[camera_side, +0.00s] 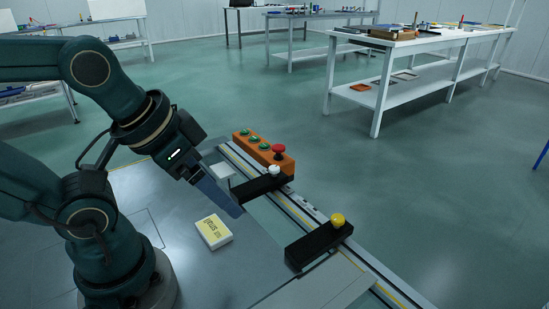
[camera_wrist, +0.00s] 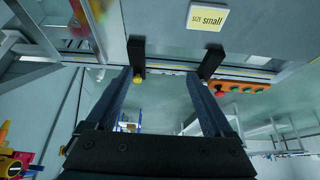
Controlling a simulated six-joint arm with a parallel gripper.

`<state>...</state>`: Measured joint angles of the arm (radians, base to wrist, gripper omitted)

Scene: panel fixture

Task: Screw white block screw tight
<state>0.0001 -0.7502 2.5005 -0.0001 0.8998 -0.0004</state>
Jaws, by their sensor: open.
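The white screw knob (camera_side: 273,170) stands on top of a black block (camera_side: 258,187) on the rail, in the side view. In the side view my gripper (camera_side: 234,207) points down and right, in front and to the left of the white-knob block, apart from the knob.
A second black block (camera_side: 316,244) with a yellow knob (camera_side: 338,219) sits nearer on the rail (camera_side: 290,208). An orange button box (camera_side: 246,147) with a red button (camera_side: 279,150) is behind. A "small" size card (camera_side: 214,232) lies on the table.

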